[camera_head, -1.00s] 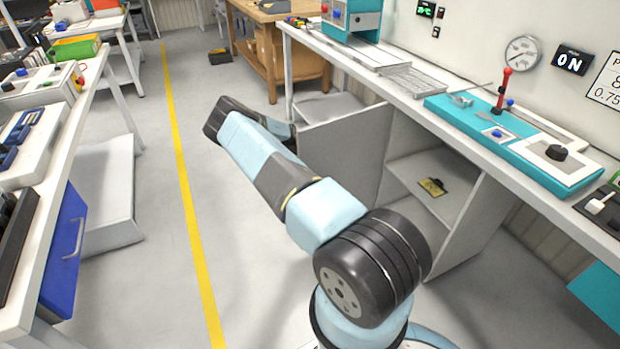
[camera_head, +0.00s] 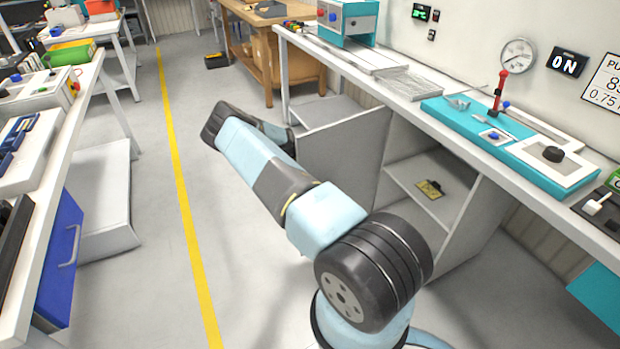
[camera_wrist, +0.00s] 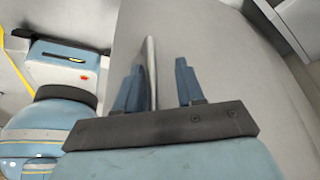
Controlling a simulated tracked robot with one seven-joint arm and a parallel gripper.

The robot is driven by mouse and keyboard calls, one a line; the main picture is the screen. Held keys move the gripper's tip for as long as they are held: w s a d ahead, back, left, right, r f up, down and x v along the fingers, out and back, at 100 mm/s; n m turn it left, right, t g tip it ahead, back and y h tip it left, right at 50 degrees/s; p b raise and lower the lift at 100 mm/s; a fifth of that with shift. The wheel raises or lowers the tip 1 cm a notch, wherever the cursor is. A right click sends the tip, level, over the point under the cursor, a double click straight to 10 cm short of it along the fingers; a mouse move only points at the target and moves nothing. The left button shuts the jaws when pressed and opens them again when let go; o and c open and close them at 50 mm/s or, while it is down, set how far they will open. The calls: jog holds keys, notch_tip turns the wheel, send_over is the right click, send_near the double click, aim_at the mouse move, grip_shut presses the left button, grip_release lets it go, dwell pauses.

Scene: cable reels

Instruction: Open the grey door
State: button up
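The grey door (camera_head: 345,155) stands swung out from the grey cabinet under the right bench, and the cabinet's inside shows beside it. Its grey face (camera_wrist: 225,70) fills much of the wrist view. A thin pale bar (camera_wrist: 151,72), apparently its handle, stands out in front of that face. My gripper (camera_wrist: 158,80) is open, with one blue finger on each side of the bar. The bar lies close to the left finger; I cannot tell whether they touch. In the head view my arm covers part of the door, and the gripper's fingers are hidden.
A yellow-and-black item (camera_head: 429,188) lies on the cabinet's inner shelf (camera_head: 440,208).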

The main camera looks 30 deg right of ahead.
jog(key=v, duration=1.3)
jog(key=shift+r, duration=0.35)
